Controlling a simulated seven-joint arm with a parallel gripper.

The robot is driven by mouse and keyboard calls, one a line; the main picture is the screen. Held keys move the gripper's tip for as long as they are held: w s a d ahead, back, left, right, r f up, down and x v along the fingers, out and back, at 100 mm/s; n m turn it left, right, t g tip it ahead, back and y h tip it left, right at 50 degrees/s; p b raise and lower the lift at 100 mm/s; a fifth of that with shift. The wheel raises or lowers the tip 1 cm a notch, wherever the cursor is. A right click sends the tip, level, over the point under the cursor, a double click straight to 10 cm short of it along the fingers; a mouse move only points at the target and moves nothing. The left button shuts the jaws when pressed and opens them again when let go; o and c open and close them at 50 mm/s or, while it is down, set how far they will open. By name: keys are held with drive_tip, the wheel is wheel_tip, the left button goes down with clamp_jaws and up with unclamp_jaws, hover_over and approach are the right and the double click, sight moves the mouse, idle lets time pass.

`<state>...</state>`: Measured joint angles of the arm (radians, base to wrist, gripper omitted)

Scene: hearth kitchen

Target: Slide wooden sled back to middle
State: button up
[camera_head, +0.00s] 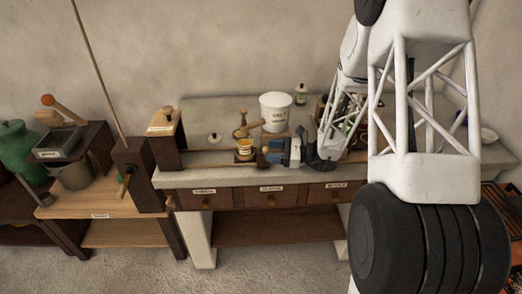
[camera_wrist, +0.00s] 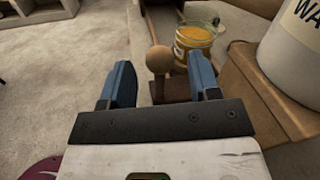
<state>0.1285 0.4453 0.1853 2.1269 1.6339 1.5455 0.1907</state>
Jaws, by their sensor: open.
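The wooden sled appears to be the small wooden piece with a round knob (camera_wrist: 160,60) in the wrist view. In the head view the knob (camera_head: 262,157) is at the bench's front, just left of my gripper (camera_head: 274,154). In the wrist view my gripper (camera_wrist: 160,80) is open, with a blue finger on each side of the knob. Both fingers look apart from it, but I cannot tell the depth. My gripper partly hides the sled's base.
A glass jar of yellow stuff (camera_wrist: 195,38) stands just beyond the knob; it also shows in the head view (camera_head: 245,149). Labelled drawers (camera_head: 270,196) are below. A wooden post (camera_head: 137,175) stands left.

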sight(261, 163)
drive_tip(key=shift+w+a, duration=0.25)
drive_tip(key=shift+a, duration=0.85)
drive_tip(key=shift+w+a, duration=0.2)
drive_tip(key=shift+a, duration=0.9)
clamp_jaws()
